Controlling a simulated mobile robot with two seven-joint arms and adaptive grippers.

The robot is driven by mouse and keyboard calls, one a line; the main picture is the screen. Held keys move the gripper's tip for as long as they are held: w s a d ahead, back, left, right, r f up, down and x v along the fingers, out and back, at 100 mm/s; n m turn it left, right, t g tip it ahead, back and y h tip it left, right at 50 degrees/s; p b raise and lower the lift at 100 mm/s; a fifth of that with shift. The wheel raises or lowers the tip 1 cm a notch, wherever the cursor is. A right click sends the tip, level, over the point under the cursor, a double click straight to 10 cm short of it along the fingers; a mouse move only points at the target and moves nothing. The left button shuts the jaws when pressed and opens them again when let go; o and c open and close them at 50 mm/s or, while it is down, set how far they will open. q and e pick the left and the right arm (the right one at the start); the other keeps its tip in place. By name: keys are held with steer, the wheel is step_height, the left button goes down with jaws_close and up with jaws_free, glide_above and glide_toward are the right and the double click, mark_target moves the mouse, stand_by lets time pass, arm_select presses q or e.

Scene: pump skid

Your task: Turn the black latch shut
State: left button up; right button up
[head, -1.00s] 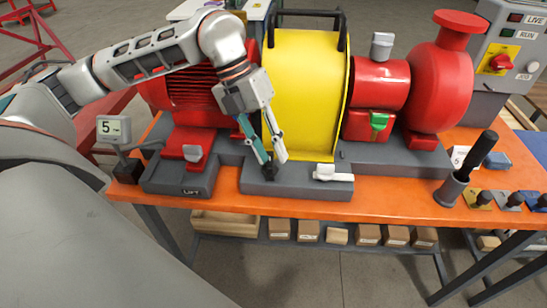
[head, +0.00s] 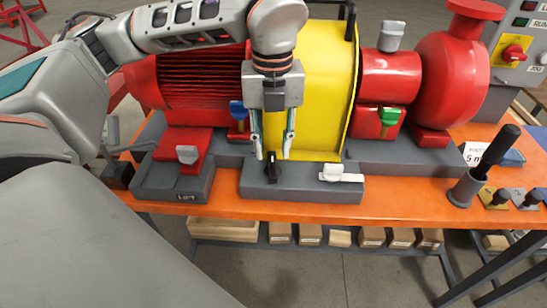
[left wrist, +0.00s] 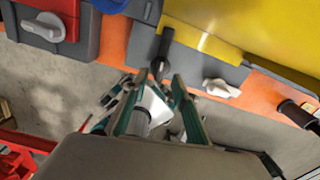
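The black latch (head: 271,168) sits on the grey front block (head: 252,191) below the yellow guard. In the left wrist view the black latch (left wrist: 164,50) points away from the block's front edge, toward the yellow guard. My left gripper (head: 272,154) hangs fingers-down over it in the head view, open, one fingertip to each side of the latch. I cannot tell whether a finger touches the latch. My right gripper is not seen clearly in either view.
A white latch (head: 337,174) lies sideways on the same block, to the right. The yellow guard (head: 320,80) rises close behind. A red block with a grey knob (head: 187,155) is at left. A black-handled tool stands in a grey holder (head: 465,190) at right.

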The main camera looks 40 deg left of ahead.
mark_target(272, 162)
arm_select(q)
steer(key=shift+f, duration=2)
